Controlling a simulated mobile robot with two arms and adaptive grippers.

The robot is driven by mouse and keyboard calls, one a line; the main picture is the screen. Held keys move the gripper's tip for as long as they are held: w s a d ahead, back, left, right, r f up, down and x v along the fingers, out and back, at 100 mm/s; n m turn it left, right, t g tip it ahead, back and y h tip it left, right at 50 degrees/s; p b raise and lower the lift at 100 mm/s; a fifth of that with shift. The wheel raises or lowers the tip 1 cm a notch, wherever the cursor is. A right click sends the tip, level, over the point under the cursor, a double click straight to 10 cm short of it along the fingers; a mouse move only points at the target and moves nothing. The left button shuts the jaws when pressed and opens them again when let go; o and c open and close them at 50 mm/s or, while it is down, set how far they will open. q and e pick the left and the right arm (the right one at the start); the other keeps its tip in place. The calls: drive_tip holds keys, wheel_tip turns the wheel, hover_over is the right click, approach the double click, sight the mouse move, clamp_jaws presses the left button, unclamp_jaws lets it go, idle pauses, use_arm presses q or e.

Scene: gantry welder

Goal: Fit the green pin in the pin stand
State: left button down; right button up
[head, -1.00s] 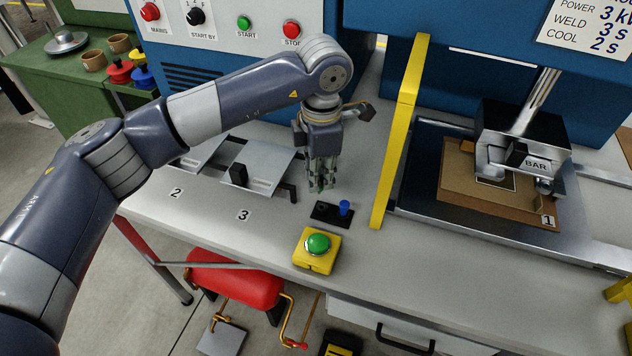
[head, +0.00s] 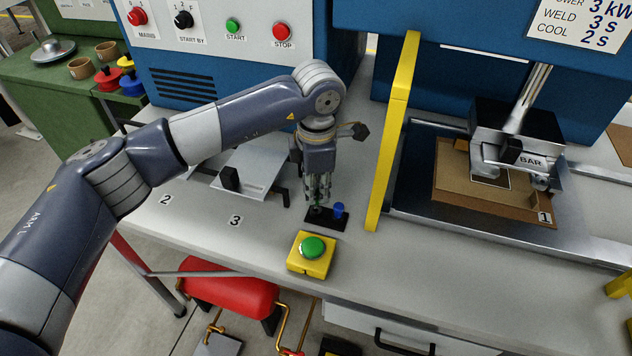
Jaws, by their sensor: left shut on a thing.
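The pin stand (head: 342,226) is a small black block on the grey bench. A blue pin (head: 338,210) stands upright in its right part. My left gripper (head: 317,204) points down over the left part of the stand, just left of the blue pin. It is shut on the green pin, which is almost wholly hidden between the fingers. I cannot tell whether the pin's lower end is in the stand or only at its top. My right gripper is out of view.
A yellow box with a green button (head: 312,248) sits in front of the stand. A yellow upright guard (head: 393,130) rises close on the right. A metal plate with a black knob (head: 248,172) lies to the left.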

use_arm(q)
drive_tip(key=shift+f, duration=0.1)
idle(0.5)
drive_tip(key=shift+f+b, duration=1.1)
drive_tip(key=shift+f, duration=0.1)
drive_tip(key=c, duration=1.4)
unclamp_jaws()
drive_tip(key=shift+c, duration=0.2)
drive_tip(key=shift+r, duration=0.1)
